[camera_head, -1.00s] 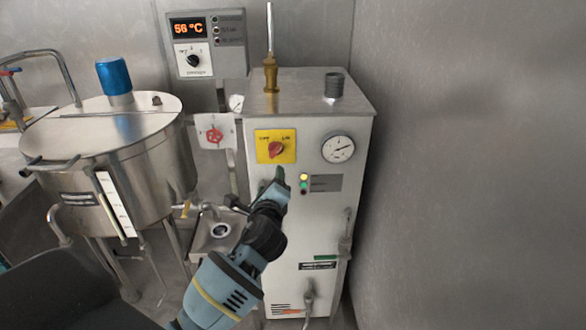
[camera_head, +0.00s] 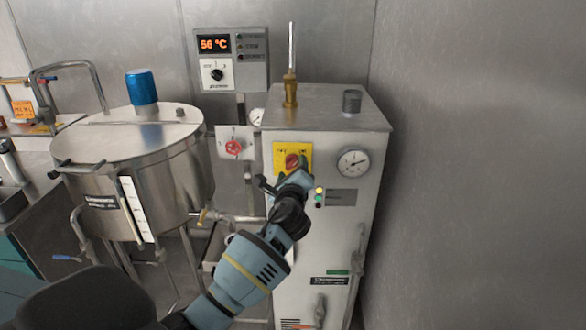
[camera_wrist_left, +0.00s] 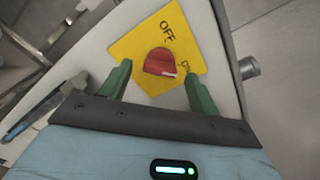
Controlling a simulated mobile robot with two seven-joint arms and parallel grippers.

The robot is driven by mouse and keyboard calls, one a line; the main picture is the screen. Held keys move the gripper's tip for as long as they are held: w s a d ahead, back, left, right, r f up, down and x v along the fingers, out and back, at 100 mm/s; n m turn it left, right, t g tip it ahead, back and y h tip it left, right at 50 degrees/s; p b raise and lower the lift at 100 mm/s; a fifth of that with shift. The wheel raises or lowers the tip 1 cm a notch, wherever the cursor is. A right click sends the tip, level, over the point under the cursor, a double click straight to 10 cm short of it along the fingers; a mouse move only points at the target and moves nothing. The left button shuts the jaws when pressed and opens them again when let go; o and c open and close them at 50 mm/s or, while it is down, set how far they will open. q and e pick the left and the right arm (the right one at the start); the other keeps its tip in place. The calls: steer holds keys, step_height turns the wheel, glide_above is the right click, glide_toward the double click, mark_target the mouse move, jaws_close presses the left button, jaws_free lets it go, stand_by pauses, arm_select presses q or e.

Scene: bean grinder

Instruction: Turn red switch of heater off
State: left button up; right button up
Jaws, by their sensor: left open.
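The red switch (camera_head: 293,161) is a round knob on a yellow plate (camera_head: 279,153) on the front of the white heater cabinet (camera_head: 330,235). In the left wrist view the red knob (camera_wrist_left: 159,62) sits between the green fingertips, on the yellow plate (camera_wrist_left: 133,45) lettered "OFF" and "ON". My left gripper (camera_head: 281,182) is open in front of the plate, its fingers (camera_wrist_left: 160,80) on either side of the knob. I cannot tell whether they touch it. In the head view the gripper covers the plate's lower part. My right gripper is not in view.
A pressure gauge (camera_head: 353,163) and small indicator lights (camera_head: 319,196) sit right of the plate. A red valve knob (camera_head: 234,148) on a white panel is to the left. A steel kettle (camera_head: 135,165) stands further left. A grey wall (camera_head: 480,170) bounds the right.

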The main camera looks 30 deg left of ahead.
arm_select(q)
steer(key=shift+x, duration=0.9)
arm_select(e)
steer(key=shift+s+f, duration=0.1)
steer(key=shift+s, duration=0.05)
arm_select(q)
steer(key=c, duration=1)
